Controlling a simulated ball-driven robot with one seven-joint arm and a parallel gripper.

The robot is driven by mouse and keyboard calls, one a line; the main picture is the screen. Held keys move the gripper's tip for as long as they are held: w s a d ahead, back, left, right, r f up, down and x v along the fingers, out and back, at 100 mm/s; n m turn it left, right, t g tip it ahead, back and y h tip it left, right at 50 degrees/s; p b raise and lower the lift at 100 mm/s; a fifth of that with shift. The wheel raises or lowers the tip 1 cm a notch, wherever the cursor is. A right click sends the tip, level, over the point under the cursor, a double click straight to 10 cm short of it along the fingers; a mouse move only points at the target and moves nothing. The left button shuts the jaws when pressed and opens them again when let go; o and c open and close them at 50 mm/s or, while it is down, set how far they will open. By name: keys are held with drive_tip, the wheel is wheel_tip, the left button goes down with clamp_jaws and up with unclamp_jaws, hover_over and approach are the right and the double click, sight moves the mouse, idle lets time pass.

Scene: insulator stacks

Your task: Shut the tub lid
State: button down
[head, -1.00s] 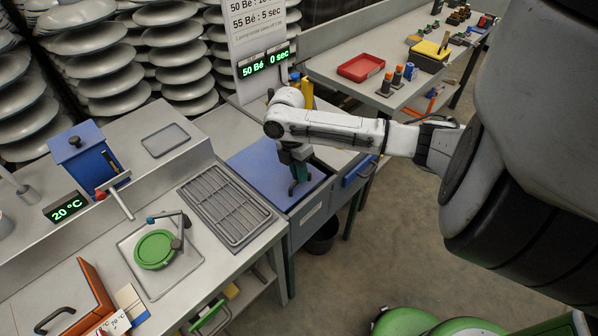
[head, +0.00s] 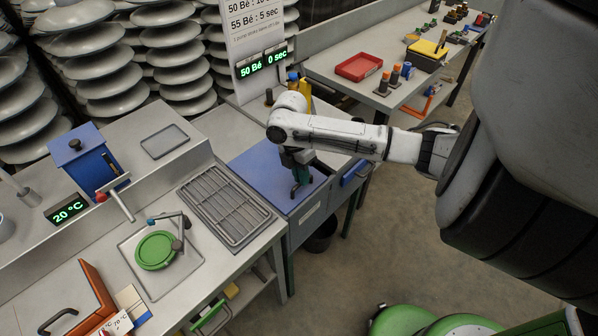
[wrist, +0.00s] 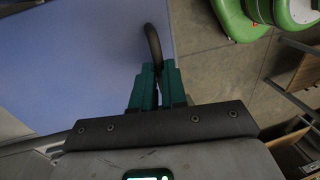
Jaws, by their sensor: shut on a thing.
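The blue lid (head: 262,169) lies over the tub (head: 308,212), a grey-sided unit between the sink counter and the back bench. It looks flat, but I cannot tell whether its edge is fully down. My gripper (head: 298,188) is at the lid's front right part, pointing down. In the wrist view the lid (wrist: 75,60) fills the left side. My green gripper fingers (wrist: 156,82) are shut on the dark curved handle (wrist: 153,42), near the lid's edge. Part of the handle is hidden between the fingers.
A grey drain rack (head: 222,203) and a green round lid (head: 156,250) are on the left counter. A blue box with a knob (head: 85,160) stands behind them. A red tray (head: 359,67) sits on the far bench. Open floor (head: 390,240) lies right of the tub.

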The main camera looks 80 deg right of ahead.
drive_tip(key=c, duration=1.2)
unclamp_jaws()
drive_tip(key=shift+s+a, duration=0.1)
drive_tip(key=shift+s, duration=0.1)
drive_tip(key=shift+o, duration=0.2)
wheel_tip(320, 180, up, 11)
drive_tip(key=w+d, duration=0.1)
drive_tip(key=shift+w+f+b, duration=0.2)
drive_tip(key=shift+w+b, duration=0.1)
drive_tip(key=shift+w, duration=0.1)
